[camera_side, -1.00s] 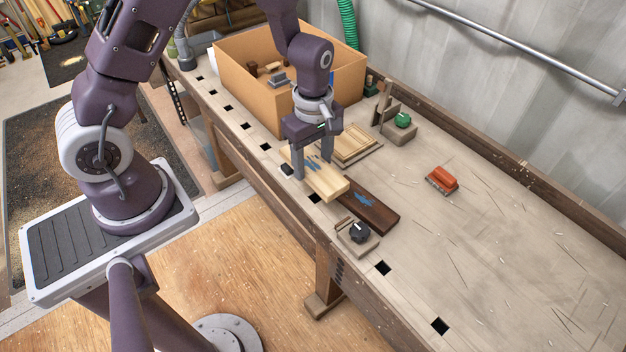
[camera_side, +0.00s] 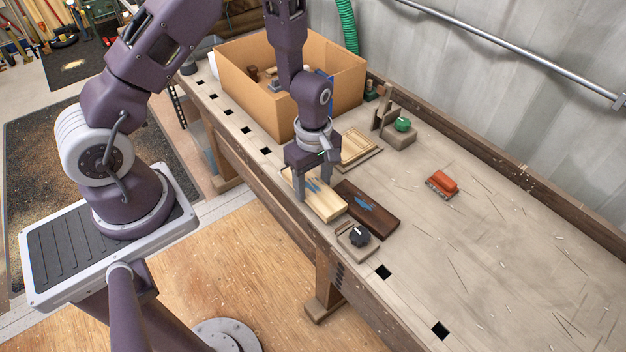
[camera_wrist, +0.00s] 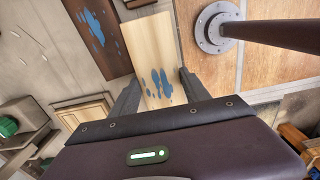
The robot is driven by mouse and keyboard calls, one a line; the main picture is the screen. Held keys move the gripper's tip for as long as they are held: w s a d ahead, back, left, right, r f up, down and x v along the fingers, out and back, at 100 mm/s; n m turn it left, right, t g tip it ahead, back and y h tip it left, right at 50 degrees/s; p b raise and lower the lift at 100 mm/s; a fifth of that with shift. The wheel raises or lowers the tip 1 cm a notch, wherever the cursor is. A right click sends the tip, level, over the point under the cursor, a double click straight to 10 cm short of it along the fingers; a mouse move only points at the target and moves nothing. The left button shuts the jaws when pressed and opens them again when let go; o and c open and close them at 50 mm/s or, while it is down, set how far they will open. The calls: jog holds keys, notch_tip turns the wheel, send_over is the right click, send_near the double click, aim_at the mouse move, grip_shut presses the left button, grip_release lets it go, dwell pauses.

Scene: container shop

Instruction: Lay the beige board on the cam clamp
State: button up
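The beige board (camera_side: 322,202) is pale wood with blue paint marks. My gripper (camera_side: 313,190) is shut on it near one end, with a finger at each long side; the wrist view shows the board (camera_wrist: 152,45) between the fingers (camera_wrist: 159,78). The board is low over the bench's near edge, beside the dark brown board; I cannot tell whether it touches the bench. Two clamp-like wooden fixtures stand on the bench: one with a black knob (camera_side: 360,236) near the front edge, one with a green knob (camera_side: 402,124) farther back. I cannot tell which is the cam clamp.
A dark brown board (camera_side: 368,209) with a blue mark lies right beside the beige board. A framed wooden panel (camera_side: 358,147) lies behind. A large cardboard box (camera_side: 245,82) holds several things. A red-orange brush (camera_side: 442,184) lies to the right, where the bench (camera_side: 510,255) is mostly clear.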

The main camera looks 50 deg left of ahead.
jog(key=o, duration=0.4)
notch_tip(320, 180, up, 13)
notch_tip(320, 180, up, 14)
jog(key=m+t, duration=0.3)
jog(key=m, duration=0.5)
send_over(313, 186)
jog(key=s+d, duration=0.2)
jog(key=s, duration=0.5)
jog(key=s+a+r+m+t, duration=0.1)
jog(key=s+r+m, duration=0.3)
jog(key=s+m, duration=0.6)
jog(key=shift+s+r+t, duration=0.35)
jog(key=shift+s+t, duration=0.15)
jog(key=shift+t, duration=0.3)
jog(key=shift+a, duration=0.1)
